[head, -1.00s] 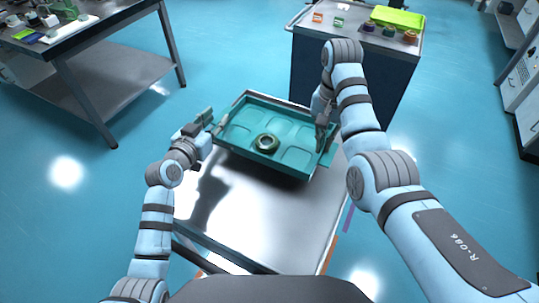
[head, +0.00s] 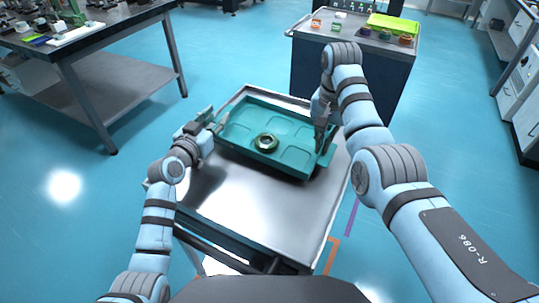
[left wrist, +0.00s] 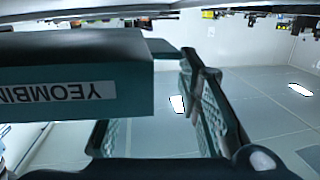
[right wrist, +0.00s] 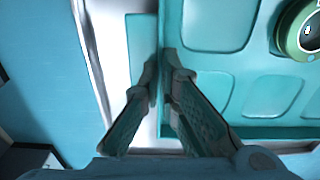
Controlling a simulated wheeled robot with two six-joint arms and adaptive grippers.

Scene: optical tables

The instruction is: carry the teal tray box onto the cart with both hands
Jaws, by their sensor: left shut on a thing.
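The teal tray box (head: 290,150) is a shallow open tray with moulded recesses, above the top of the metal cart (head: 250,215). I cannot tell whether it touches the cart. A dark green ring-shaped part (head: 266,142) lies in it and partly shows in the right wrist view (right wrist: 305,32). My left gripper (head: 210,124) is shut on the tray's left end; a labelled wall of the tray (left wrist: 75,90) hides part of its fingers in the left wrist view. My right gripper (head: 322,130) is at the right end, its fingertips (right wrist: 161,75) close together on the tray's edge.
A dark workbench (head: 110,45) stands at the back left. A grey cabinet (head: 345,75) behind the cart carries a lime-green tray (head: 395,24) and small coloured parts. White drawers (head: 525,80) stand at the far right. The cart's near top is bare.

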